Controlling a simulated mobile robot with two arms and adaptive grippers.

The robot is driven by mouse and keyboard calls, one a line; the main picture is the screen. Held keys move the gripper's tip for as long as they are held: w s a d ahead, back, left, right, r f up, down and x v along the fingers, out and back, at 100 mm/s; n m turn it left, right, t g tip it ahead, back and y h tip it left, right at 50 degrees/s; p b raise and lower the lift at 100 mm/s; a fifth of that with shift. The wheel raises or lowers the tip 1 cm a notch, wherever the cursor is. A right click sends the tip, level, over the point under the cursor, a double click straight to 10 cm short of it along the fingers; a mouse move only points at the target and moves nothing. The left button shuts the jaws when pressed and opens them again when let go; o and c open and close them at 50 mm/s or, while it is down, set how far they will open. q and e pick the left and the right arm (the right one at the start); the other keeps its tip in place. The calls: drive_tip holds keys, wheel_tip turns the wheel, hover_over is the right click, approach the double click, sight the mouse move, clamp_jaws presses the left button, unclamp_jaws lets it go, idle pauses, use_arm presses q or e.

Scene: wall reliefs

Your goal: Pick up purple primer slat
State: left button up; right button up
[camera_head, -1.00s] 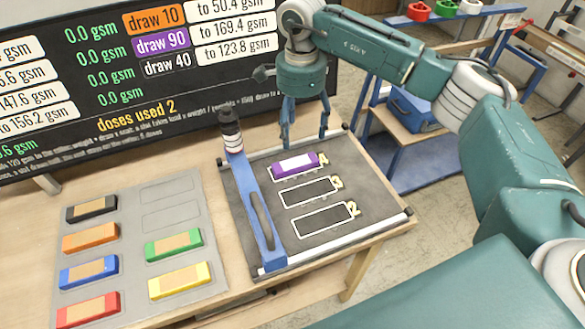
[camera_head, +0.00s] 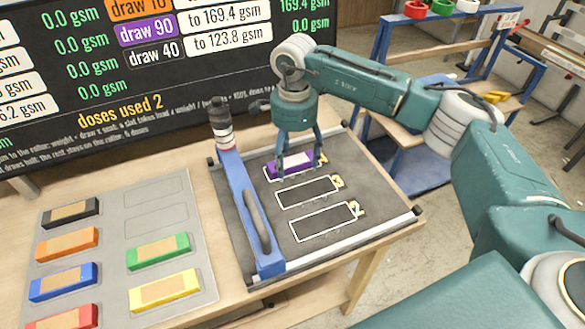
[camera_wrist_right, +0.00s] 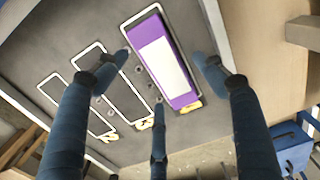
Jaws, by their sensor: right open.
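The purple primer slat (camera_head: 291,165) lies in the top outlined slot of the dark board (camera_head: 345,165), with a pale label on its top. It also shows in the right wrist view (camera_wrist_right: 166,62), lying flat in its white outline. My right gripper (camera_head: 297,160) is above the slat in the head view, fingers pointing down and partly covering it. In the right wrist view the open fingers (camera_wrist_right: 168,75) spread to either side of the slat, with a third finger below. Contact with the slat cannot be told. My left gripper is not in view.
A blue bar (camera_head: 246,210) with a dark handle stands along the board's left side. A grey tray (camera_head: 115,254) at left holds several coloured slats. Two outlined slots below the purple slat are empty. A scoreboard (camera_head: 100,90) stands behind.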

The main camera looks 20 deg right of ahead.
drive_tip(key=shift+f, duration=0.7)
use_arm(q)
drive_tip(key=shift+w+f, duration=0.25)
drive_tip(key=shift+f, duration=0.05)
use_arm(e)
drive_tip(key=shift+w, duration=0.1)
drive_tip(key=shift+r, duration=0.1)
drive_tip(key=c, duration=1.3)
drive_tip(key=shift+r, duration=0.1)
